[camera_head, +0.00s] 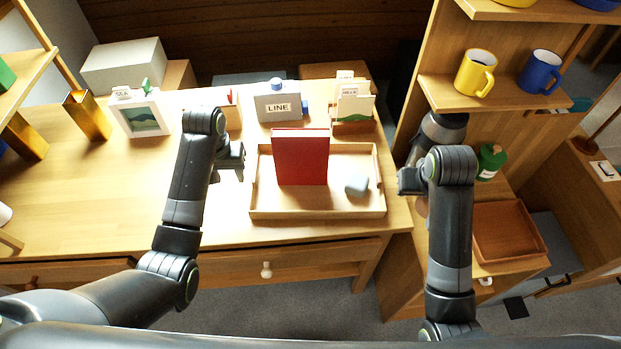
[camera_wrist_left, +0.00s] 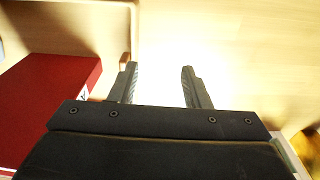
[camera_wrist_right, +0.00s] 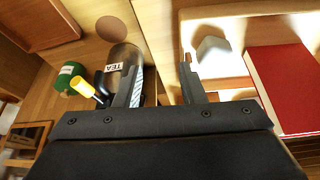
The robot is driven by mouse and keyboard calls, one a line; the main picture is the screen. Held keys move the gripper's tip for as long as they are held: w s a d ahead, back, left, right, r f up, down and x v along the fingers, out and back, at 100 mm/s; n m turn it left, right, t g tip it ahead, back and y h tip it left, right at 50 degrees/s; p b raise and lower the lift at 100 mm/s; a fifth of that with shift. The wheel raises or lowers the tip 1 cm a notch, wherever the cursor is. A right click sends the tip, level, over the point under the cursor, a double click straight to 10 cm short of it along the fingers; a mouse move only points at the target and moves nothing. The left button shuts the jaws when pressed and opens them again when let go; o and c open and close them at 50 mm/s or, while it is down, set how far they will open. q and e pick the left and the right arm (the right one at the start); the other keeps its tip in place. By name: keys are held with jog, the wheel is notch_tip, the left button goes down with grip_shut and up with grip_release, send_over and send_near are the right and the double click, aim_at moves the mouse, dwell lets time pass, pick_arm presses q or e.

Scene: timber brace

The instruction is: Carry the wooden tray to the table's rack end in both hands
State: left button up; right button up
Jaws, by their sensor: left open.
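The wooden tray (camera_head: 322,213) sits on the table and holds a red box (camera_head: 300,157), standing upright, and a small grey block (camera_head: 357,184). My left gripper (camera_head: 238,162) is open and empty just left of the tray's left wall. In the left wrist view, its fingers (camera_wrist_left: 159,75) are apart over bare table, with the tray wall and red box (camera_wrist_left: 50,95) to the left. My right gripper (camera_head: 407,180) is beside the tray's right wall. In the right wrist view, its fingers (camera_wrist_right: 160,80) are apart and empty, with the grey block (camera_wrist_right: 212,48) beyond them.
A LINE-labelled box (camera_head: 277,105) and a card holder (camera_head: 353,108) stand behind the tray. A shelf with yellow (camera_head: 474,73) and blue mugs (camera_head: 539,72) rises right. The table's left front is clear.

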pick_arm(q)
notch_tip(320, 180, up, 8)
jog(key=g, duration=0.1)
send_over(255, 172)
jog(key=w, duration=0.2)
jog(key=shift+a+r, duration=0.25)
jog(key=shift+r, duration=0.1)
pick_arm(e)
jog(key=w+a+r, duration=0.4)
jog(key=w+r, duration=0.2)
jog(key=shift+w+a+r+n, duration=0.2)
jog(key=shift+w+a+n, duration=0.1)
jog(key=shift+w+a, duration=0.1)
pick_arm(q)
jog(key=shift+f, duration=0.1)
pick_arm(e)
jog(key=shift+f, duration=0.1)
pick_arm(q)
notch_tip(255, 172, down, 17)
jog(key=shift+s+f, duration=0.1)
pick_arm(e)
jog(key=x, duration=1.7)
jog(key=shift+w+a, duration=0.15)
jog(key=shift+a, duration=0.1)
